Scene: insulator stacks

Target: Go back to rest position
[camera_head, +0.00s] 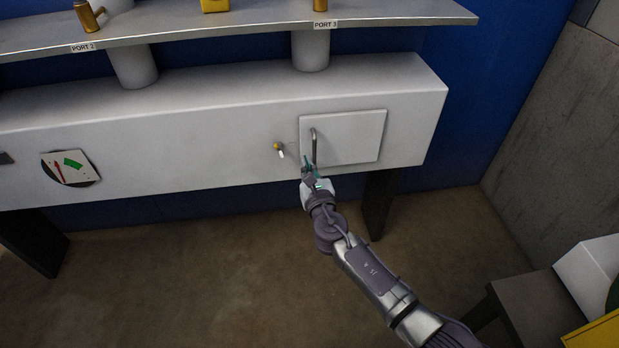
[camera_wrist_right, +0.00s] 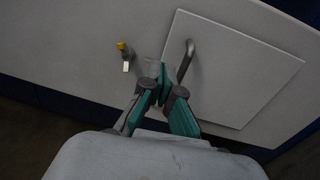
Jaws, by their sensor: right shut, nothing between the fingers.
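My right gripper (camera_head: 309,160) is shut and empty in the head view, its arm reaching in from the lower right. It is at the lower end of the curved metal handle (camera_head: 314,146) on a square white door (camera_head: 352,137). In the wrist view the shut fingers of my right gripper (camera_wrist_right: 167,72) point toward the handle (camera_wrist_right: 186,58) on the door (camera_wrist_right: 232,68); I cannot tell whether they touch it. The door looks closed against the white cabinet front (camera_head: 225,150). My left gripper is in neither view.
A small yellow-tipped switch (camera_head: 279,150) is left of the door. A shelf above has labels PORT 2 (camera_head: 83,47) and PORT 3 (camera_head: 325,24). A dark stool (camera_head: 525,300) stands lower right. The floor (camera_head: 180,270) in front is clear.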

